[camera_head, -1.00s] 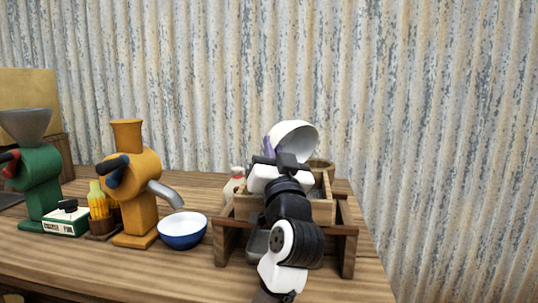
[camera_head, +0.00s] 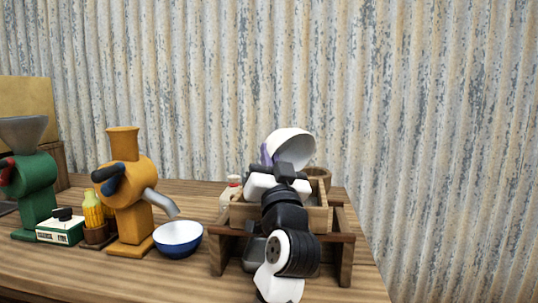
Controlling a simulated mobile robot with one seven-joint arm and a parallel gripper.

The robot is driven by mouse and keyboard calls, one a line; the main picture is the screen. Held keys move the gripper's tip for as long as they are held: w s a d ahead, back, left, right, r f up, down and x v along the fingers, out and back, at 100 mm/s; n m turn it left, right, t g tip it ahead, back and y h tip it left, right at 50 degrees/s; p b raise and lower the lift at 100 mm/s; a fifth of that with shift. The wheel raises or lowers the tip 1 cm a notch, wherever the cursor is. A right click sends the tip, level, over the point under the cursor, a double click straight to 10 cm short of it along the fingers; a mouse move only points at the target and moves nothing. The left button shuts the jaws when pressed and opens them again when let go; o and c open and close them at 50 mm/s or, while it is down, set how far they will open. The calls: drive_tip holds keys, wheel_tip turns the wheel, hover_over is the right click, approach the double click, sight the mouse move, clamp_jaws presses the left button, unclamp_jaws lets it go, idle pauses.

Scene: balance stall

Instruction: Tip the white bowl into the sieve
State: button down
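The white bowl (camera_head: 294,145) is tipped steeply on its side, held up above the wooden-framed sieve (camera_head: 317,221). My gripper (camera_head: 276,160) is at the bowl's lower left edge and appears shut on it. A purple part shows beside the bowl's left rim. My wrist and arm cover the fingertips and much of the sieve. The sieve is a box on a dark wooden stand (camera_head: 346,262). The bowl's contents and the sieve's mesh cannot be made out.
A blue bowl with a white inside (camera_head: 178,243) stands left of the stand, under the orange mill's spout (camera_head: 160,203). A green mill (camera_head: 35,185), small scale (camera_head: 60,230) and corn cobs (camera_head: 93,210) are further left. A bottle (camera_head: 231,190) and round container (camera_head: 318,173) are behind.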

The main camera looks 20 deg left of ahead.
sight(271, 142)
drive_tip(key=shift+w+f, duration=0.25)
drive_tip(key=shift+f, duration=0.1)
wheel_tip(271, 142, up, 6)
drive_tip(key=p, duration=0.5)
drive_tip(key=shift+w+f, duration=0.1)
drive_tip(key=shift+f, duration=0.25)
